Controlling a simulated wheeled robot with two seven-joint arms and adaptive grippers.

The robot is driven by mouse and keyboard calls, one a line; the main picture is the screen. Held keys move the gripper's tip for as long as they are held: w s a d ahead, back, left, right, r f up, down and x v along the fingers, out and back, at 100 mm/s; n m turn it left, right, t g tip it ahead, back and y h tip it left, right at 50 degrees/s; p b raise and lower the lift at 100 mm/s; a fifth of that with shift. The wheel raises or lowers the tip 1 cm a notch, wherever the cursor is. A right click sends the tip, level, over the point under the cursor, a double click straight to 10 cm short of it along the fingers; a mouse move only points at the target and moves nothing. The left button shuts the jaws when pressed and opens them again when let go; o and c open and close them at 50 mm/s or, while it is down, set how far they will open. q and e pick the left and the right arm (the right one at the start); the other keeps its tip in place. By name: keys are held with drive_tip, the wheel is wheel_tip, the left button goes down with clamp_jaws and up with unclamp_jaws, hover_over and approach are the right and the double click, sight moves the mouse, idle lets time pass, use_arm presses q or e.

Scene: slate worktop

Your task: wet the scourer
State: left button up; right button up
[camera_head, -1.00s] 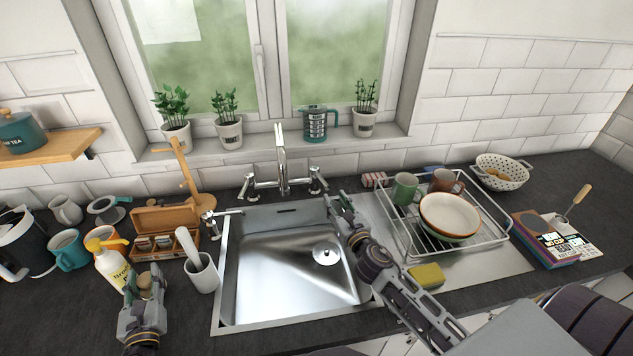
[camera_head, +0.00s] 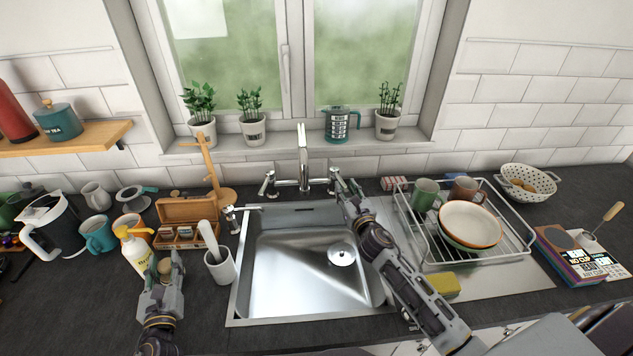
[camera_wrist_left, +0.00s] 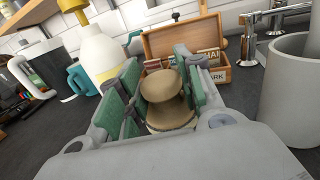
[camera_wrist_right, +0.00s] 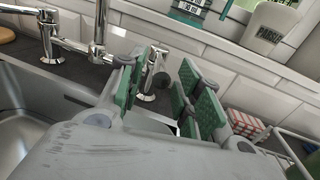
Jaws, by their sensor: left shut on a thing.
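A yellow sponge scourer (camera_head: 444,286) lies on the draining board right of the sink (camera_head: 375,297). My left gripper (camera_head: 170,268) is shut on a round wooden-knobbed thing (camera_wrist_left: 165,88), perhaps a brush, over the worktop left of the sink. The tap (camera_head: 304,160) stands behind the sink, and no water shows from its spout. My right gripper (camera_head: 345,187) is open at the tap's right handle (camera_head: 334,177). In the right wrist view that handle (camera_wrist_right: 157,70) shows between the open fingers (camera_wrist_right: 160,90); contact cannot be told.
A white utensil pot (camera_head: 220,266), soap bottle (camera_head: 137,252) and wooden box (camera_head: 188,210) stand close to my left gripper. A dish rack (camera_head: 515,254) with mugs and bowls stands right of the sink. The sink basin is empty.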

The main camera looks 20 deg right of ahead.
sight(342, 181)
drive_tip(key=shift+w+d, duration=0.15)
drive_tip(key=shift+w, duration=1.95)
drive_tip(key=shift+c, duration=0.2)
clamp_jaws()
